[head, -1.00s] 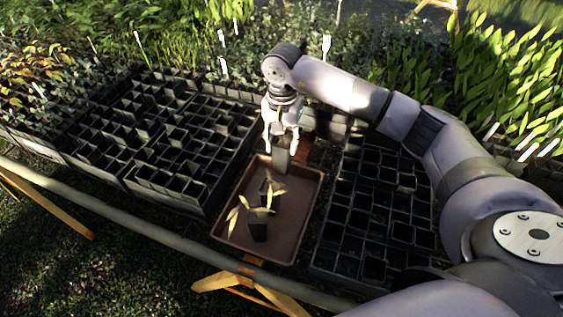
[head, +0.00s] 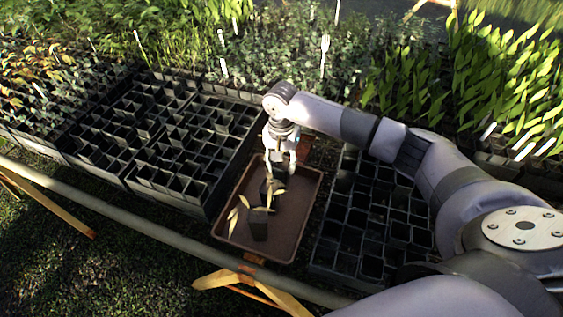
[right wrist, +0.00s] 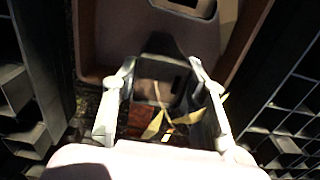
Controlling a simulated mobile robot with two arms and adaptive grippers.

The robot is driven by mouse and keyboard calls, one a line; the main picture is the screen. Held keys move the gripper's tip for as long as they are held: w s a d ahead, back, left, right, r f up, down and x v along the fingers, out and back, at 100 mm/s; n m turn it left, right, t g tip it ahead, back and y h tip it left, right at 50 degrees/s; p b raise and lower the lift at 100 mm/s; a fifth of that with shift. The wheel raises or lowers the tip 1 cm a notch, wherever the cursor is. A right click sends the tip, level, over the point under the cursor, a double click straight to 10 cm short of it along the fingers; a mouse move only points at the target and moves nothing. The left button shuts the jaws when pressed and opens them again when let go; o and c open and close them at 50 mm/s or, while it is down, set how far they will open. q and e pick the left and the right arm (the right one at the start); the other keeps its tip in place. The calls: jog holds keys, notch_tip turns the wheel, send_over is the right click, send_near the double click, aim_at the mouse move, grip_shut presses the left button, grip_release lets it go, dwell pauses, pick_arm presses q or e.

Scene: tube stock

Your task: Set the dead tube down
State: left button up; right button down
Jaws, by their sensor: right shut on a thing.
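My right gripper (head: 279,166) points down over the brown tray (head: 308,205), in its far part. It is shut on a dark tube, which shows between the fingers in the right wrist view (right wrist: 160,48), with yellowed leaves (right wrist: 158,124) by it. In the head view the held tube is partly hidden by the fingers and leaves; I cannot tell whether it touches the tray floor. Another dark tube (head: 259,226) with pale yellow leaves stands in the near part of the tray. My left gripper is not in view.
A black cell tray (head: 172,190) stands left of the brown tray and another (head: 345,255) stands right of it, both close. Leafy plants fill the back. A rail (head: 130,227) runs along the front. Bare tray floor shows at the right.

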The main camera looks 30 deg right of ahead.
jog(key=c, duration=1)
grip_release()
jog(key=shift+f, duration=0.1)
jog(key=shift+o, duration=0.2)
jog(key=shift+r, duration=0.35)
notch_tip(320, 180, up, 12)
jog(key=b, duration=0.2)
jog(key=shift+f, duration=0.15)
